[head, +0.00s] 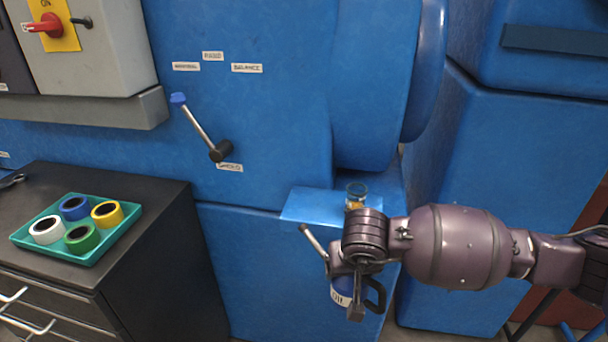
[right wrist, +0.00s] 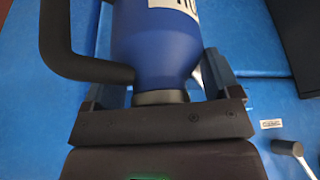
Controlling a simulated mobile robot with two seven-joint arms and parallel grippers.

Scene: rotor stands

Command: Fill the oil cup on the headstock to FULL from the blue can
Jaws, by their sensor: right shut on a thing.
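The blue can (head: 341,287), with a white label and a black handle, is held by my right gripper (head: 352,280) in front of the blue machine. In the right wrist view the can (right wrist: 155,45) is between the fingers of my right gripper (right wrist: 160,85), with its handle on the left. A thin grey rod, perhaps the can's spout, points up and left beside the gripper. The oil cup (head: 356,190) is a small clear cup with amber at its bottom, standing on a blue ledge just behind my right wrist. Its lower part is hidden. My left gripper is not in view.
The headstock (head: 260,130) carries a lever (head: 203,130) with a blue knob and several white labels. A grey box with a red switch (head: 48,26) is at upper left. A dark cabinet (head: 150,215) holds a teal tray (head: 92,255) of several tape rolls.

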